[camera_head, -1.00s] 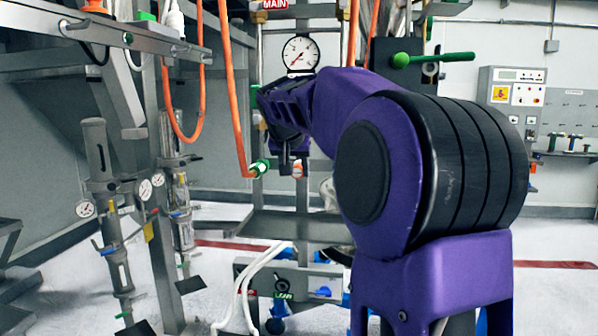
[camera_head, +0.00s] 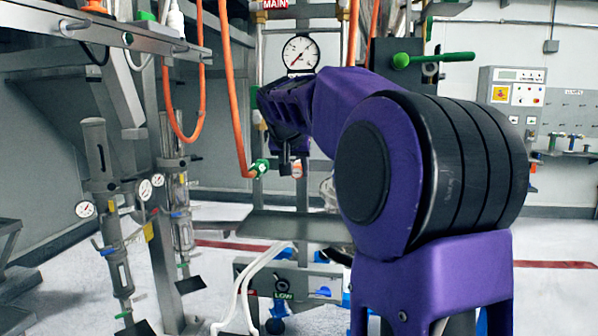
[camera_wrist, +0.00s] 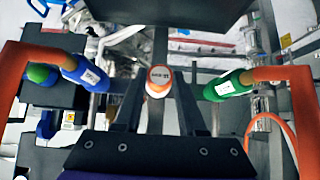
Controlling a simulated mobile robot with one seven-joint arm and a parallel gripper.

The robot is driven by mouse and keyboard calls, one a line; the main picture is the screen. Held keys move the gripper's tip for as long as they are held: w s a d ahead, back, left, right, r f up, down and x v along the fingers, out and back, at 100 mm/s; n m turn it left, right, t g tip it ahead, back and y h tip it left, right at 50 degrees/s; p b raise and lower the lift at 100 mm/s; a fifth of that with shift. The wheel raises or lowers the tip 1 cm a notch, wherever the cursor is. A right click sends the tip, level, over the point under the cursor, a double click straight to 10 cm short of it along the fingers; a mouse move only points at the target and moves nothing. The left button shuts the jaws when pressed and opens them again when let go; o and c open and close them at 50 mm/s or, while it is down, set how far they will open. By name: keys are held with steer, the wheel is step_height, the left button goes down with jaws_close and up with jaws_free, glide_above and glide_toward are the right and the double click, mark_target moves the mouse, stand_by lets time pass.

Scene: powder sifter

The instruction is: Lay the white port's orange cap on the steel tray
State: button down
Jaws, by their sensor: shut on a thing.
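The orange cap (camera_wrist: 158,81), with a pale label on its face, sits between the fingertips of my gripper (camera_wrist: 158,92) in the wrist view. My gripper is shut on it. In the head view the cap (camera_head: 297,170) shows small beside the dark tip of my gripper (camera_head: 285,166), in front of the frame. The white port is hidden or too small to make out, so I cannot tell whether the cap still touches it. A flat grey metal surface (camera_head: 255,224), which looks like the steel tray, lies below my gripper in the head view.
A green connector (camera_wrist: 230,86) on an orange hose is close to the right of my gripper in the wrist view; a blue connector (camera_wrist: 84,73) is to the left. A gauge (camera_head: 300,54) and a green-handled valve (camera_head: 433,59) are above in the head view.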

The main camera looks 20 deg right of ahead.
steer(key=shift+s, duration=0.1)
steer(key=shift+s+a+b, duration=0.6)
steer(key=shift+s, duration=0.25)
steer(key=shift+s+a+b, duration=0.55)
steer(key=shift+s+b, duration=0.05)
steer(key=shift+s, duration=0.2)
